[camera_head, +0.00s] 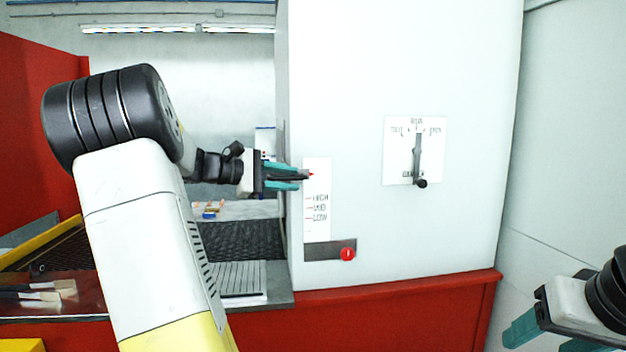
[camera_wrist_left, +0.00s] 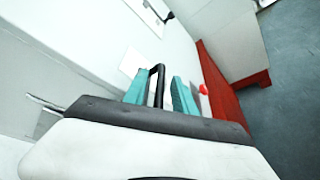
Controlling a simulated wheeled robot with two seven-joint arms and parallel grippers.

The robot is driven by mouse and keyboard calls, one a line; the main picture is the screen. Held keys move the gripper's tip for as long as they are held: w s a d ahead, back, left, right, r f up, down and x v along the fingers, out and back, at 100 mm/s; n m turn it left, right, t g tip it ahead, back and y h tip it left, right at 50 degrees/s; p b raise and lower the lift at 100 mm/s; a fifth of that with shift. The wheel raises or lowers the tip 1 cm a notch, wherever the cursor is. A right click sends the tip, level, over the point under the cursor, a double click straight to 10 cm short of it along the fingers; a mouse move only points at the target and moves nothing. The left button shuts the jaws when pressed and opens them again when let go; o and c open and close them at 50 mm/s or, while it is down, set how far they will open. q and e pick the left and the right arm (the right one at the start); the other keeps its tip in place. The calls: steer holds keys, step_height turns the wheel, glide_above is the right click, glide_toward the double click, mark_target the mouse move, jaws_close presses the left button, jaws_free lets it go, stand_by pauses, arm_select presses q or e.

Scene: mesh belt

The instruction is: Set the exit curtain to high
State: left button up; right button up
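The exit curtain scale (camera_head: 317,232) is a white strip with HIGH, MID and LOW marks on the side of the white housing (camera_head: 450,60). A small red pointer (camera_head: 311,174) stands above the HIGH mark. My left gripper (camera_head: 290,177) is at the top of this strip, its teal fingers close around a dark handle (camera_head: 292,176) beside the pointer. The left wrist view shows the dark handle (camera_wrist_left: 157,85) as a narrow loop between the two fingers (camera_wrist_left: 162,88). My right gripper (camera_head: 553,338) is open and empty at the lower right, partly cut off.
A red knob (camera_head: 347,253) on a grey plate sits just below the scale. A black lever on a white dial plate (camera_head: 398,165) points down, to the right. The dark mesh belt (camera_head: 245,240) runs left of the housing. Brushes (camera_head: 40,292) lie at the far left.

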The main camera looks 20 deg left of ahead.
arm_select(q)
jaws_close()
stand_by(1.4)
